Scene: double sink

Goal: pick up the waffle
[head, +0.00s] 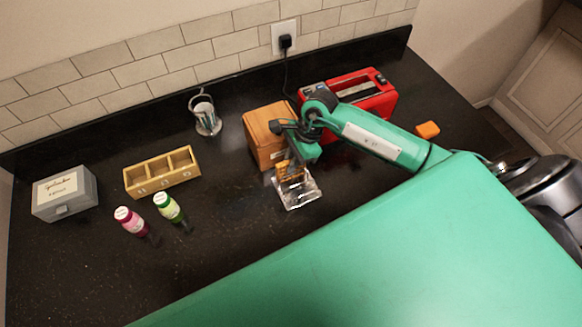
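A golden-brown piece that looks like the waffle (290,174) is at the back edge of a clear glass dish (298,194) on the dark counter. My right gripper (292,163) reaches down over it from the upper right, with its fingers at or just above the waffle. The gripper and the waffle overlap in this view, so I cannot tell whether the fingers are closed on it or whether it is lifted off the dish. My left gripper is not in view.
A wooden box (262,133) stands right behind the dish. A red toaster (375,101) is behind my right arm. A small orange block (428,129) lies to the right. Two bottles (130,220) (167,206), a wooden organizer (160,174), a grey box (66,194) and a metal holder (206,119) stand left.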

